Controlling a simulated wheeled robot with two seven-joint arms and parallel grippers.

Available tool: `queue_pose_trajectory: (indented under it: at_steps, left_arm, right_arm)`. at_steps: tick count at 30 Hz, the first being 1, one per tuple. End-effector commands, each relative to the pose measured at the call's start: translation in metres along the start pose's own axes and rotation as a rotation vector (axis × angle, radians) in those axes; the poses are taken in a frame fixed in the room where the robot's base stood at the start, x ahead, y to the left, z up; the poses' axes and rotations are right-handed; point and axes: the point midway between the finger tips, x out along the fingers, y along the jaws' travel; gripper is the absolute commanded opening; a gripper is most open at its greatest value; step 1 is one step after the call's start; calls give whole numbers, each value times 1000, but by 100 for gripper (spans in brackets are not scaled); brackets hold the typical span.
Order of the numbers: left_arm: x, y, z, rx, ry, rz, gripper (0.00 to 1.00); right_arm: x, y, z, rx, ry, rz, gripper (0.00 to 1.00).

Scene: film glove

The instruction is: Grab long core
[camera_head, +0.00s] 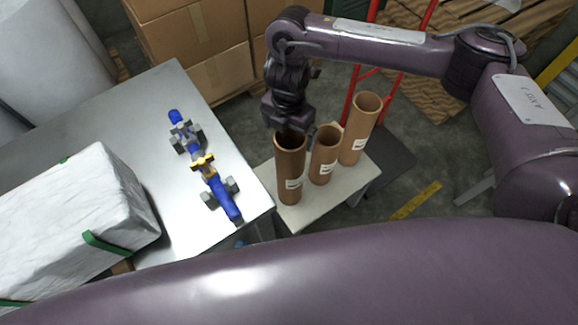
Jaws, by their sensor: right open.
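Three brown cardboard cores with white labels stand upright on a small light-topped stand (324,207). The left core (290,178) and the right core (358,135) look taller than the middle core (325,160). My right gripper (291,131) points down at the mouth of the left core and hides part of its rim. Its jaws are open; the fingertips are dark and hard to make out, and I cannot tell whether they touch the core. My left gripper is out of view.
Cardboard boxes (190,35) and a red hand truck (397,80) stand behind the cores.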

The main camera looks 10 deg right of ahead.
Motion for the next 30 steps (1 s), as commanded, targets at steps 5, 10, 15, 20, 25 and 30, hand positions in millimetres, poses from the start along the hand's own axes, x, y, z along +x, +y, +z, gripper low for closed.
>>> queue_pose_trajectory:
  at_steps: [5, 10, 15, 20, 25, 30]
  left_arm:
    - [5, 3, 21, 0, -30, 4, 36]
    - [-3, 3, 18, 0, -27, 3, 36]
    - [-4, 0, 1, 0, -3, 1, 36]
    - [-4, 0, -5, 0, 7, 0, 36]
    - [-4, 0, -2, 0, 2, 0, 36]
    - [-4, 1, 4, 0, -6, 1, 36]
  right_arm:
    - [24, -1, 2, 3, 4, -3, 100]
    - [46, -2, 7, 1, 1, -4, 100]
    - [60, -1, 7, 0, 0, -1, 100]
    - [61, -1, 7, 0, 0, 0, 100]
    - [61, -1, 7, 0, 0, 0, 84]
    - [60, -1, 7, 0, 0, 0, 62]
